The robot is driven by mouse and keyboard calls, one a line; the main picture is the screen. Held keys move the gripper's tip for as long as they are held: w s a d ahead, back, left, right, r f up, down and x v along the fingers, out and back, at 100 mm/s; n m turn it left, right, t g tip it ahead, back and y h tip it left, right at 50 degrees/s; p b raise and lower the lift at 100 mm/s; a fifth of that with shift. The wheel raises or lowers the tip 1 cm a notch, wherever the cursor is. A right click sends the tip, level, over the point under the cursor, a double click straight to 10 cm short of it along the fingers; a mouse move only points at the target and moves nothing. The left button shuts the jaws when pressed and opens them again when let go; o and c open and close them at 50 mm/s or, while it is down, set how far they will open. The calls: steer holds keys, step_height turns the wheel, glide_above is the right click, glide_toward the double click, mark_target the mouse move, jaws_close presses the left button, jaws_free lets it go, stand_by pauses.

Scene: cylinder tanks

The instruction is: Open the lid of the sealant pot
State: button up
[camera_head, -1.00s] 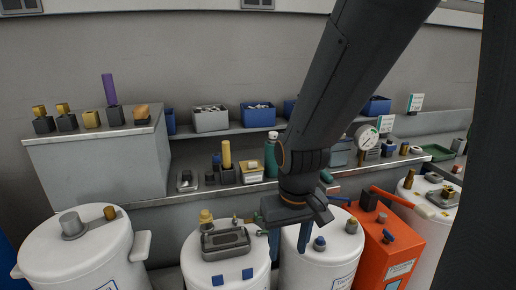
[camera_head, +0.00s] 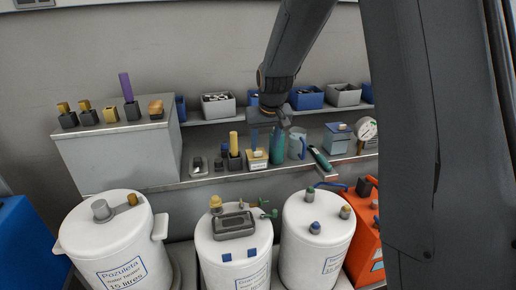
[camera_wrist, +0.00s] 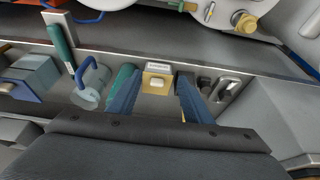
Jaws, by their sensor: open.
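No readable label marks the sealant pot. A small yellowish box with a pale block on top (camera_head: 256,158) stands on the lower shelf and could be it; I cannot be sure. In the wrist view this box (camera_wrist: 157,80) shows between my fingers, beyond their tips. My gripper (camera_head: 266,130) is open and empty, above the shelf in front of the teal bottle. In the wrist view its blue fingers (camera_wrist: 157,98) are spread apart. The teal bottle (camera_head: 278,146) stands beside the box and is partly hidden by the left finger in the wrist view.
A grey-blue mug (camera_head: 296,146), a lying green tool (camera_head: 320,158) and a blue-lidded box (camera_head: 338,136) stand to the right. A dark block with a yellow post (camera_head: 234,158) is left. White tanks (camera_head: 235,250) stand below the shelf, with an orange can (camera_head: 364,245).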

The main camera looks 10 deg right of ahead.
glide_toward(258, 158)
step_height(258, 158, up, 2)
steer(key=shift+w+p+x, duration=0.2)
steer(key=shift+p+x, duration=0.55)
steer(key=shift+x, duration=1.2)
steer(key=shift+w+p+x, duration=0.25)
steer(key=shift+p+x, duration=0.45)
steer(key=shift+x, duration=1.25)
steer(key=shift+d+r, duration=0.1)
jaws_close()
